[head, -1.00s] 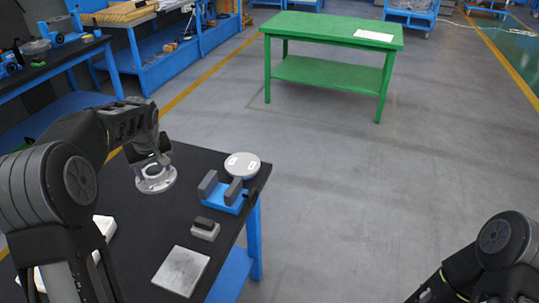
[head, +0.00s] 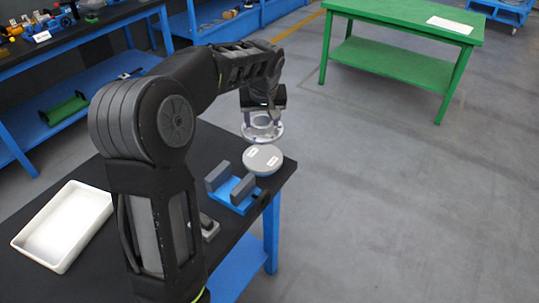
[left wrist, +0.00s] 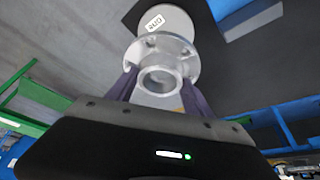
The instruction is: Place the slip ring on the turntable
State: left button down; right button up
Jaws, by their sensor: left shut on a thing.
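The slip ring (head: 264,133) is a light grey flanged ring with a raised collar. My left gripper (head: 262,112) is shut on it and holds it in the air, flange down. In the left wrist view the ring (left wrist: 160,54) is between the purple-grey fingers of the gripper (left wrist: 158,84). The turntable (head: 263,163) is a round grey disc with white labels near the table's far right corner. In the head view the ring is just beyond it; in the left wrist view it partly overlaps the turntable (left wrist: 177,18). The height gap is unclear. My right gripper is out of view.
A blue fixture with two grey uprights (head: 231,190) stands next to the turntable on the black table (head: 212,147). A small grey block (head: 208,228) and a white tray (head: 65,226) are nearer. A green table (head: 402,60) stands farther back.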

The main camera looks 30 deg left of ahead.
pick_arm(q)
jog(key=shift+r, duration=0.1)
send_over(262, 154)
jog(key=s+d, duration=0.1)
jog(key=shift+s+d+f, duration=0.1)
jog(key=shift+f, duration=3)
jog(key=shift+f+p, duration=0.3)
jog(key=shift+f, duration=1.55)
jog(key=shift+f, duration=0.2)
jog(key=shift+c, duration=2.1)
grip_release()
jog(key=shift+s, duration=0.1)
